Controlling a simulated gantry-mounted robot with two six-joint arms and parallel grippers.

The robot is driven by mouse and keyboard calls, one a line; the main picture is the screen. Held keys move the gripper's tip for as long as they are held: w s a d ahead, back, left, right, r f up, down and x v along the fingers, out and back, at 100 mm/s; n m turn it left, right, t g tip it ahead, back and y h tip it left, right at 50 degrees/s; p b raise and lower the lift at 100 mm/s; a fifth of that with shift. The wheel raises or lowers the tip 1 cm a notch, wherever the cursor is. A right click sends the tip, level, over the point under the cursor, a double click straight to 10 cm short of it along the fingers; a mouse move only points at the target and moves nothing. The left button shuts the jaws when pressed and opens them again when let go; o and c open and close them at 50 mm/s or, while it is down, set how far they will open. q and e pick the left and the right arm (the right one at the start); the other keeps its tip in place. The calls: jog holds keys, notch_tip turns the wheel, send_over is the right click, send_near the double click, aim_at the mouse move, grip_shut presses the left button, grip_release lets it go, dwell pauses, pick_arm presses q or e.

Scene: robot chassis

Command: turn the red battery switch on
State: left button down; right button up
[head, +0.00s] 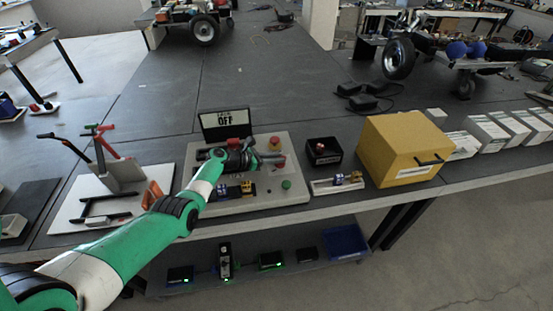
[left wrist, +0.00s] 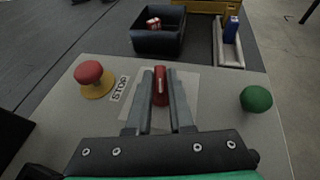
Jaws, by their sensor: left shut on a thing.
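The red battery switch (left wrist: 161,84) is a narrow red handle on a pale plate on the grey control panel (left wrist: 215,82). My left gripper (left wrist: 161,95) is shut on it, with one finger along each side. In the head view my left gripper (head: 272,158) is low over the right part of the panel (head: 296,192), and the switch is largely hidden there. The sign (head: 226,122) at the panel's back reads OFF. My right gripper is in neither view.
A red stop button (left wrist: 88,73) on a yellow base and a green button (left wrist: 256,98) flank the switch. A black bin (head: 323,152) and a yellow box (head: 402,148) stand to the right. The table behind the panel is largely clear.

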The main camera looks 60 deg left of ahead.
pick_arm(q)
jog(key=shift+f, duration=0.1)
dwell(0.4)
jog(key=c, duration=0.8)
grip_release()
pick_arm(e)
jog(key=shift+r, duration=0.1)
